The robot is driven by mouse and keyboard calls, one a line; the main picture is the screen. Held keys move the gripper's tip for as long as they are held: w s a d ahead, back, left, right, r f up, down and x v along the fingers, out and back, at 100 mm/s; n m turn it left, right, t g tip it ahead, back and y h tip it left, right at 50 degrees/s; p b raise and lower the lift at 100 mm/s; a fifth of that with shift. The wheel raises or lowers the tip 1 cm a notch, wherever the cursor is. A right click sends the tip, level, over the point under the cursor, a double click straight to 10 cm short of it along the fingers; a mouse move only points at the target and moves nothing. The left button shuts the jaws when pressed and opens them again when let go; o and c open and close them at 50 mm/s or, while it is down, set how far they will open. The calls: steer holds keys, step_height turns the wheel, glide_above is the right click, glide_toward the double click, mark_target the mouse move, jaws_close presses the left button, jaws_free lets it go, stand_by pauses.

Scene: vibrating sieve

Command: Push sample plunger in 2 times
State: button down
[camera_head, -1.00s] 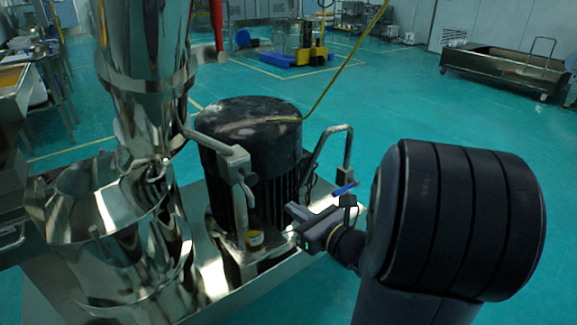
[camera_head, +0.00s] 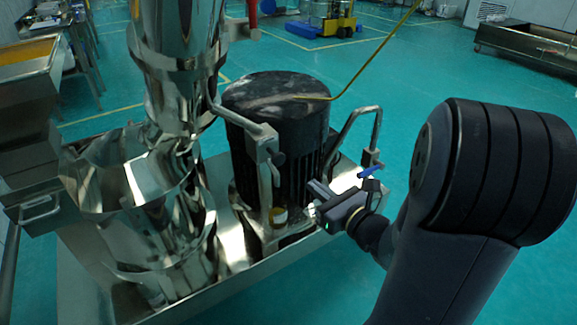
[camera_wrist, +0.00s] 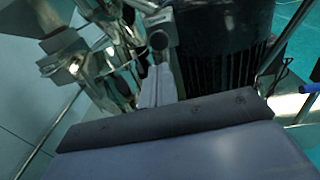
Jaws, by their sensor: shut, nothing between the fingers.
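No part is clearly recognisable as the sample plunger. A bright metal clamp post (camera_head: 265,180) with a dark round knob (camera_head: 278,158) stands before the black ribbed motor (camera_head: 275,110). The knob also shows near the top of the wrist view (camera_wrist: 158,40). A small yellow-banded cap (camera_head: 279,216) sits low beside the post. My gripper (camera_head: 313,192) is shut and empty, pointing left towards the post, just right of it. Its narrow light fingers show in the wrist view (camera_wrist: 155,85), below the knob. I cannot tell whether the fingertips touch anything.
Polished steel vessels (camera_head: 170,190) stand left of the motor on a metal base plate (camera_head: 235,275). A bent metal handle (camera_head: 350,130) and blue lever (camera_head: 370,172) stand close behind my gripper. Green floor (camera_head: 400,75) is open behind.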

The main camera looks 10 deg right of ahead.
mark_target(282, 159)
steer(key=x, duration=1.1)
steer(key=shift+w, duration=0.1)
steer(key=shift+w, duration=0.1)
steer(key=shift+b+x, duration=0.7)
steer(key=shift+x, duration=0.35)
steer(key=shift+w+r, duration=0.1)
steer(key=shift+w, duration=0.15)
steer(key=shift+s+d, duration=0.15)
steer(key=shift+s, duration=0.05)
steer(key=v, duration=1.3)
steer(key=shift+s, duration=0.4)
